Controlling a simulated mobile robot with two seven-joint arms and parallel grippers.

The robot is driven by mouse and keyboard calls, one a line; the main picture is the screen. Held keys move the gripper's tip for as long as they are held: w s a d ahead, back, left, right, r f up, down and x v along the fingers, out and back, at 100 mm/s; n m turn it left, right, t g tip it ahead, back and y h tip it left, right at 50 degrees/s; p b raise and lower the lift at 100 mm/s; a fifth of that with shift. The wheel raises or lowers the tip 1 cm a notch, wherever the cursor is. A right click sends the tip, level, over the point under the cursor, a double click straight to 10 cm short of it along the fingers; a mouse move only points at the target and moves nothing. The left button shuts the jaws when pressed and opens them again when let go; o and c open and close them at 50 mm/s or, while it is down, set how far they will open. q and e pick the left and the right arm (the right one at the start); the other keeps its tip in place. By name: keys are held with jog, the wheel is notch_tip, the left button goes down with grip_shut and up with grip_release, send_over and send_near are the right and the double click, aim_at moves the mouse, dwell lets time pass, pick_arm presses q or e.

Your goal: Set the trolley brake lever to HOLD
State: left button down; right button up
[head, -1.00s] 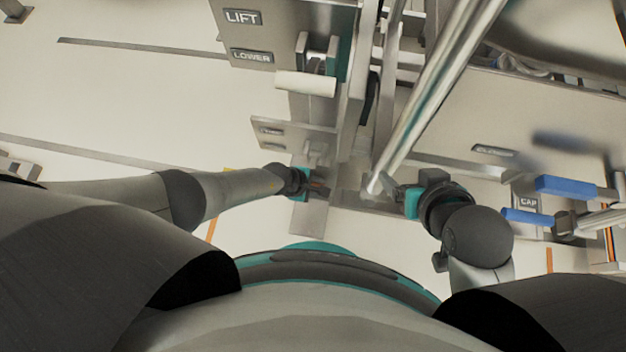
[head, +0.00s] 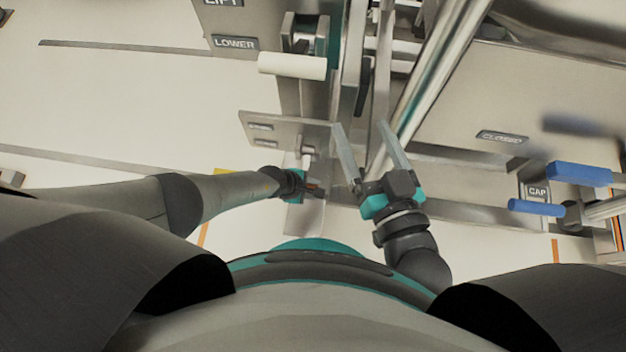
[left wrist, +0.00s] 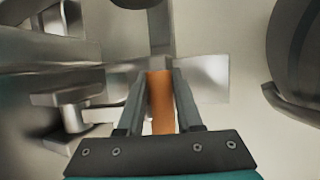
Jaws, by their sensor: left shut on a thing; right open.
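My left gripper (head: 314,188) is low in the middle of the head view, beside a plate with two small labels (head: 262,127), too small to read. In the left wrist view its fingers (left wrist: 160,82) are shut on an orange grip (left wrist: 161,110), apparently the brake lever's handle. A grey metal bar lies beyond the fingertips. The lever's setting cannot be told. My right gripper (head: 361,124) is open, its two long fingers pointing up the picture, with nothing between them.
A white roller-like handle (head: 292,66) stands near the LOWER label (head: 235,43). A thick shiny pole (head: 432,75) slants down behind my right gripper. Blue handles (head: 580,173) and a CAP label (head: 537,191) are at the right.

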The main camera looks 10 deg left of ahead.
pick_arm(q)
jog(key=shift+w+a+f, duration=0.1)
jog(key=shift+f, duration=0.35)
pick_arm(e)
jog(key=shift+w+a+r+t, duration=0.1)
jog(key=shift+r+t, duration=0.1)
jog(key=shift+t, duration=0.1)
pick_arm(q)
jog(key=c, duration=0.6)
grip_release()
jog(key=shift+r, duration=0.15)
